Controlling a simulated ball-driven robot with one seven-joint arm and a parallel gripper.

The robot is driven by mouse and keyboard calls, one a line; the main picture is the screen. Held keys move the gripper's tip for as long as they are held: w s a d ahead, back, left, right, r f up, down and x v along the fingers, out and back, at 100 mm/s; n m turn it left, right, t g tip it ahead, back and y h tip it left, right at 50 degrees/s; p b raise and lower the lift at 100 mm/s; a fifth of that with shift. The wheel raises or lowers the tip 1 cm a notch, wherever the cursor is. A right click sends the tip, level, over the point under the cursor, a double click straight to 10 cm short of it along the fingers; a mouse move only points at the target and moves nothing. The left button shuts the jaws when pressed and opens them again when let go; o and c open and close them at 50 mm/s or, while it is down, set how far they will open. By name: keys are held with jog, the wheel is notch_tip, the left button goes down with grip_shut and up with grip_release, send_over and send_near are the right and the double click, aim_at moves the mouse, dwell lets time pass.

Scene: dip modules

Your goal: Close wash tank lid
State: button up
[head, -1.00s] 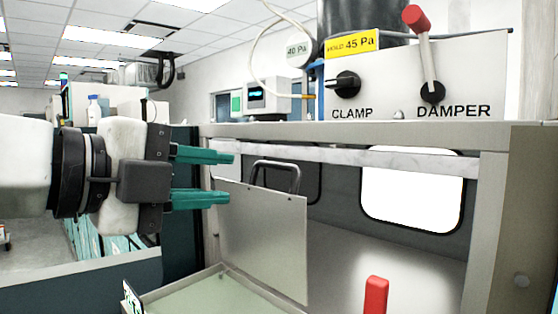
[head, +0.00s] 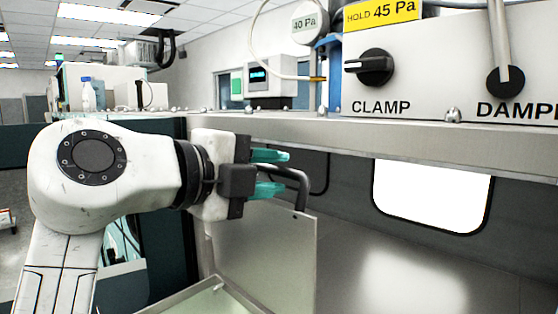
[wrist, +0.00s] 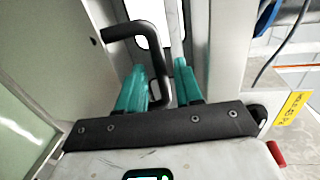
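The wash tank lid (head: 262,258) is a pale flat panel standing upright, open, at the back of the tank (head: 205,300). A black bent handle (head: 300,184) sits at its top edge. My gripper (head: 285,172) reaches in from the left with its two teal fingers apart, one above the other, right at the handle. The lid (wrist: 50,50) fills the left of that view.
A metal ledge (head: 430,138) runs above, close to my gripper, under the panel with the CLAMP knob (head: 372,66) and DAMPER lever (head: 504,60). A dark enclosure wall with a bright window (head: 432,195) lies behind. Open space is right of the lid.

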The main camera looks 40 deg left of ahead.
jog(key=shift+w+d+f, duration=0.1)
jog(key=shift+w+f, duration=0.1)
jog(key=shift+w, duration=0.85)
jog(key=shift+c, duration=0.5)
grip_shut()
